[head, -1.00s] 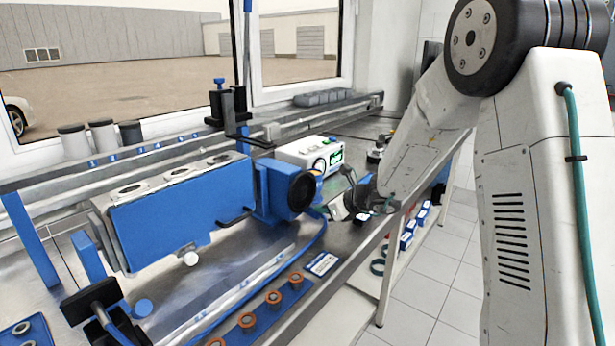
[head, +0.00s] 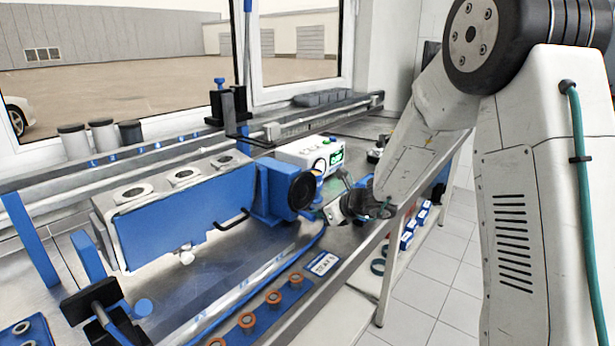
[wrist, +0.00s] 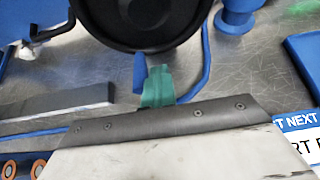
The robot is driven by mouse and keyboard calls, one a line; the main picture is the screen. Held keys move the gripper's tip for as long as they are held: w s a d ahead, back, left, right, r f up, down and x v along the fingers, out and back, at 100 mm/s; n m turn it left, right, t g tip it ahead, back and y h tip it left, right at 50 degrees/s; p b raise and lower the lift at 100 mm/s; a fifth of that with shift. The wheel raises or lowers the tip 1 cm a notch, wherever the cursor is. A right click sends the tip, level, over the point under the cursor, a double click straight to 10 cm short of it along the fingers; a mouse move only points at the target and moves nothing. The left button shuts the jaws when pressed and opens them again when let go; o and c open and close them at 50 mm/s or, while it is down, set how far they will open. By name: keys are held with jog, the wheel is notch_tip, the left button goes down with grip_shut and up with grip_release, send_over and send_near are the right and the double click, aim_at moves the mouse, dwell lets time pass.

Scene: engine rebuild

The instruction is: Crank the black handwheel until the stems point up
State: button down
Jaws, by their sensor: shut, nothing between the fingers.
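The black handwheel (head: 302,189) stands at the right end of a blue fixture (head: 266,190). It fills the top of the wrist view (wrist: 140,38). The fixture carries a long block with a blue side (head: 185,217) and several round ports on its pale upper face (head: 160,183). A white knob (head: 187,257) shows at the block's lower edge; I cannot make out the stems. My gripper (head: 328,210) is just right of and below the wheel. In the wrist view its green tip (wrist: 156,84) is shut and empty, close under the wheel's rim, with a blue piece beside it; contact is unclear.
A white control box (head: 300,155) with a green display stands behind the wheel. A blue strip with orange-topped parts (head: 273,298) and a labelled card (head: 322,264) lie along the bench's front edge. A black handle (head: 103,296) stands at the front left.

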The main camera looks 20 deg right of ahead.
aim_at(310, 217)
jog(key=shift+s+a, duration=0.1)
jog(key=shift+a, duration=0.05)
jog(key=shift+s+a, duration=0.25)
jog(key=shift+s+a+r, duration=0.15)
jog(key=shift+s+a, duration=0.1)
jog(key=shift+a, duration=0.1)
jog(key=shift+s+a, duration=0.1)
jog(key=shift+a, duration=0.05)
jog(key=shift+s+a+r, duration=0.1)
jog(key=shift+s+a, duration=0.1)
dwell(0.3)
jog(key=shift+s+a, duration=0.1)
jog(key=shift+a, duration=0.05)
